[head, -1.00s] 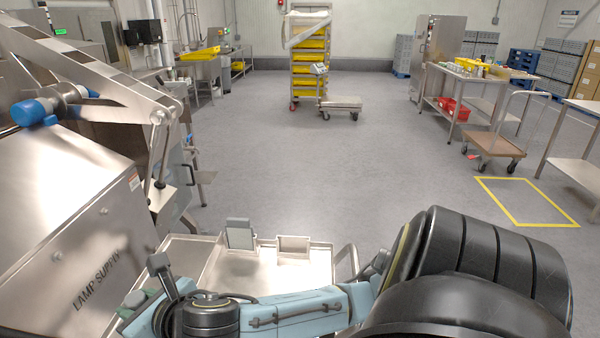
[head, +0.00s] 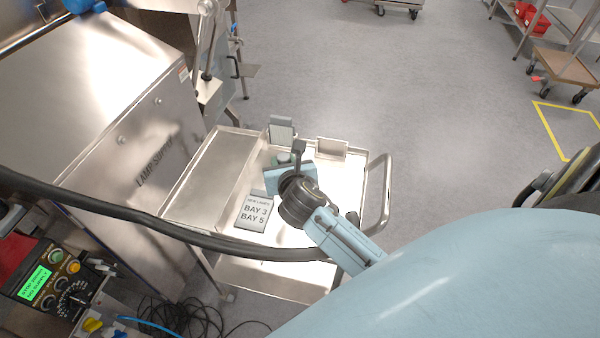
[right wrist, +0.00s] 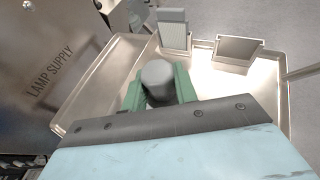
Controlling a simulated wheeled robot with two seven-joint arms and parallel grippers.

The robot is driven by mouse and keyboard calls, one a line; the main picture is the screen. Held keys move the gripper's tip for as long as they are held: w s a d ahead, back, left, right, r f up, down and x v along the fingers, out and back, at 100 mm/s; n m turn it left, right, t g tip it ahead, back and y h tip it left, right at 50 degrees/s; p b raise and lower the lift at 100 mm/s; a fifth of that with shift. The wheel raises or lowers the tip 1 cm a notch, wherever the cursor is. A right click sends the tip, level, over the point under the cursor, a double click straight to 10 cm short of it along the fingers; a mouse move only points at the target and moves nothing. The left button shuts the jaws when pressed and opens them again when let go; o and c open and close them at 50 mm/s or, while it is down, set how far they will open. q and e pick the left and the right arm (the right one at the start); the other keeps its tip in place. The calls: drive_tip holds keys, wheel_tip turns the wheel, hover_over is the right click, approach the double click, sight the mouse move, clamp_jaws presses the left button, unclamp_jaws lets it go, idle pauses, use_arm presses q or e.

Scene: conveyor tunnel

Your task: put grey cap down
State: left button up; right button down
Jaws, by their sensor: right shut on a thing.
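My right gripper (head: 284,160) is over the metal cart tray (head: 222,160). In the right wrist view its green fingers (right wrist: 159,88) are shut on the grey cap (right wrist: 157,76), a short round piece standing up between them. In the head view the cap is mostly hidden by the gripper and wrist. I cannot tell whether it touches the tray. My left gripper is not in view.
A sign reading BAY 3, BAY 5 (head: 255,212) lies on the tray. A grey upright holder (head: 281,130) and a small open bin (head: 332,147) are at its far edge. The lamp supply cabinet (head: 100,90) stands left. A black cable (head: 110,211) crosses in front.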

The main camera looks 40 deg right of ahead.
drive_tip(key=f+b, duration=0.1)
drive_tip(key=f, duration=0.2)
drive_tip(key=f+b, duration=0.1)
drive_tip(key=f, duration=0.3)
drive_tip(key=shift+s+d+f, duration=0.15)
drive_tip(key=shift+s, duration=0.05)
drive_tip(key=shift+f+b, duration=1)
drive_tip(key=shift+f, duration=1.05)
drive_tip(key=shift+f, duration=0.15)
drive_tip(key=c, duration=1.5)
unclamp_jaws()
drive_tip(key=shift+f, duration=0.1)
drive_tip(key=shift+c, duration=0.2)
drive_tip(key=o, duration=0.4)
drive_tip(key=shift+o, duration=0.2)
